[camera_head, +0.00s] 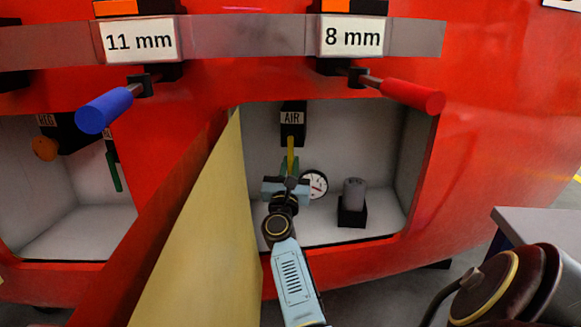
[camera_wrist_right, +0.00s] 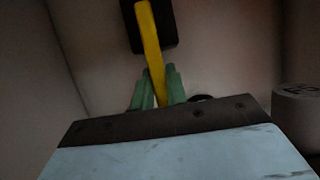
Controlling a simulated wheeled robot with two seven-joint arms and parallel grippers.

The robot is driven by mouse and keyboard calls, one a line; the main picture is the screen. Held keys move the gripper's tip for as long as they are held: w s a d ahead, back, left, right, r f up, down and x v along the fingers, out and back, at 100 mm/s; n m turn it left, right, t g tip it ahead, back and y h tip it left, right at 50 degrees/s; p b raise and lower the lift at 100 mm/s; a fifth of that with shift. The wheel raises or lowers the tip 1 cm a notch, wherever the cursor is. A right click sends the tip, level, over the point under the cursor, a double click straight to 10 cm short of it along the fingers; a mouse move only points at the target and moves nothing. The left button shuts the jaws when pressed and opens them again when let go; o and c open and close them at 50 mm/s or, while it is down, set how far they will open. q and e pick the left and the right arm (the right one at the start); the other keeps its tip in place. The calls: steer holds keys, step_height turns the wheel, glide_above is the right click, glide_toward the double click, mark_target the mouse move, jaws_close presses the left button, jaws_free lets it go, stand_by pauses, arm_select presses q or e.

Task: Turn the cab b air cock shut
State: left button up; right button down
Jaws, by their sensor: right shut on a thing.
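The air cock has a yellow handle (camera_head: 291,150) that hangs down from a black block labelled AIR (camera_head: 292,122) in the right-hand recess of the red nosecone. My right gripper (camera_head: 290,166) reaches into this recess from below. In the right wrist view, its green fingers (camera_wrist_right: 158,80) are closed on the lower part of the yellow handle (camera_wrist_right: 149,40), one on each side. The handle looks slightly tilted there. No cab letter is readable. My left gripper is not in view.
An open yellow-faced door (camera_head: 200,235) stands left of my right arm. A round gauge (camera_head: 314,184) and a grey knob (camera_head: 354,193) sit right of the gripper. Blue (camera_head: 104,108) and red (camera_head: 412,96) handles project above. A REG knob (camera_head: 44,148) is in the left recess.

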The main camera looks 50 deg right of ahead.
steer(key=c, duration=1.4)
jaws_free()
steer(key=shift+r, duration=0.1)
